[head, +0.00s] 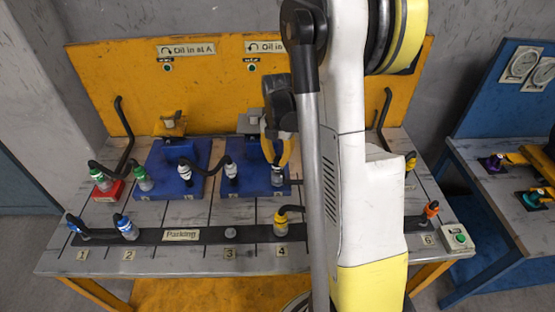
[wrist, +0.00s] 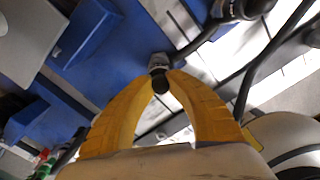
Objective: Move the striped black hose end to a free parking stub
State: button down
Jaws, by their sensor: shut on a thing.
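My gripper (head: 277,160) is at the right blue block, its yellow fingers pointing down and partly hidden by my arm. In the wrist view my gripper (wrist: 161,80) is shut on a dark hose end with a grey collar (wrist: 158,62). This hose end (head: 278,178) shows only in part at the block's right side; I cannot tell whether it is still seated, or make out its stripes. Two grey-white and black ends (head: 185,170) (head: 231,172) are joined by a black hose. The parking rail (head: 182,236) has a bare stub (head: 230,234) at number 3.
Blue ends stand at numbers 1 (head: 75,222) and 2 (head: 127,226), a yellow end (head: 281,222) at 4 and an orange end (head: 430,208) near 6. My arm hides the area around 5. Green ends (head: 103,177) (head: 143,178) stand left. A button box (head: 457,237) is at the right edge.

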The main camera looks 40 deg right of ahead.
jog(key=shift+r, duration=0.1)
jog(key=shift+r+p, duration=0.95)
jog(key=shift+r, duration=0.55)
jog(key=c, duration=1.9)
grip_release()
grip_shut()
jog(key=shift+r+p, duration=2.2)
jog(key=shift+r, duration=1.05)
jog(key=shift+a, duration=0.1)
jog(key=s+a, duration=0.2)
jog(key=a, duration=0.9)
jog(key=s+a, duration=0.3)
jog(key=a, duration=0.8)
jog(key=shift+s+a, duration=0.2)
jog(key=shift+a, duration=0.15)
